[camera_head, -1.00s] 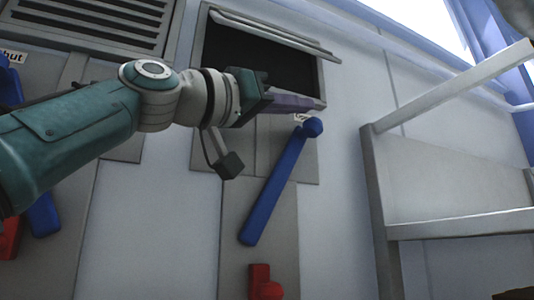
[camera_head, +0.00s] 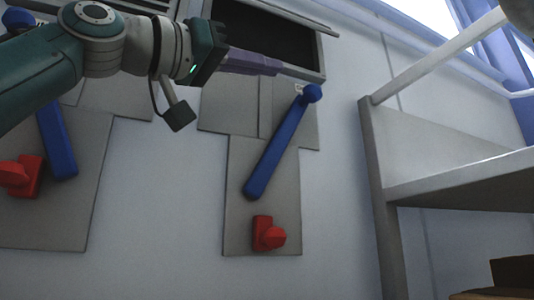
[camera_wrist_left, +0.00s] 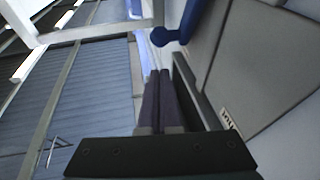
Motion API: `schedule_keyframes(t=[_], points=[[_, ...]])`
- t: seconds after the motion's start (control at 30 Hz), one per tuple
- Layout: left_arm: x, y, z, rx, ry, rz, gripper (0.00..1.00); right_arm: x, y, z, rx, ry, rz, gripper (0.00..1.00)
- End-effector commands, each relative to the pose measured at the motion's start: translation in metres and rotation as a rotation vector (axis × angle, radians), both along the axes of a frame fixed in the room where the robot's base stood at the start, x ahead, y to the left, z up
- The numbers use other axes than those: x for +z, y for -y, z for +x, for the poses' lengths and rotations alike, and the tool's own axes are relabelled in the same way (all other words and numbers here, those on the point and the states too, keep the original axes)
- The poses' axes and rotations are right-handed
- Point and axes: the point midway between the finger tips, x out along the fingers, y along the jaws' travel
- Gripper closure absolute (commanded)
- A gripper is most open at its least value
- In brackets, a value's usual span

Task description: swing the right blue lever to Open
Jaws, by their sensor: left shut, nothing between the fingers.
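The right blue lever (camera_head: 278,148) is on a grey wall panel (camera_head: 240,215) in the head view. It slants, with its round knob at the upper right and its other end at the lower left. My left gripper (camera_head: 278,66) is shut and empty, up and left of the knob, in front of the dark opening. In the left wrist view its two purple fingers (camera_wrist_left: 160,100) lie side by side, and the blue knob (camera_wrist_left: 163,37) shows beyond them, apart from the tips. A label by the knob is too small to read in the head view. My right gripper is not in view.
Another blue lever (camera_head: 57,142) and a red handle (camera_head: 22,176) are on the left panel. A red knob (camera_head: 268,234) sits below the right lever. A grey shelf frame (camera_head: 375,190) stands to the right. A dark recess (camera_head: 262,35) is behind my gripper.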

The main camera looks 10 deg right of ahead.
Motion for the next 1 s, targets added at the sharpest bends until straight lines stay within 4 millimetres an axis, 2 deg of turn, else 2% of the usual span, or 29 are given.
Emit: schedule_keyframes(t=[0.03,0.2,1.0], points=[[-0.009,-0.007,-0.004,0.002,0.005,0.001,1.0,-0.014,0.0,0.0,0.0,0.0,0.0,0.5],[-0.01,-0.022,-0.012,0.0,0.001,0.0,1.0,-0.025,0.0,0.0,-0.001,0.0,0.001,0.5],[-0.008,-0.025,-0.015,-0.001,0.0,0.0,1.0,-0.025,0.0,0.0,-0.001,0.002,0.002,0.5]])
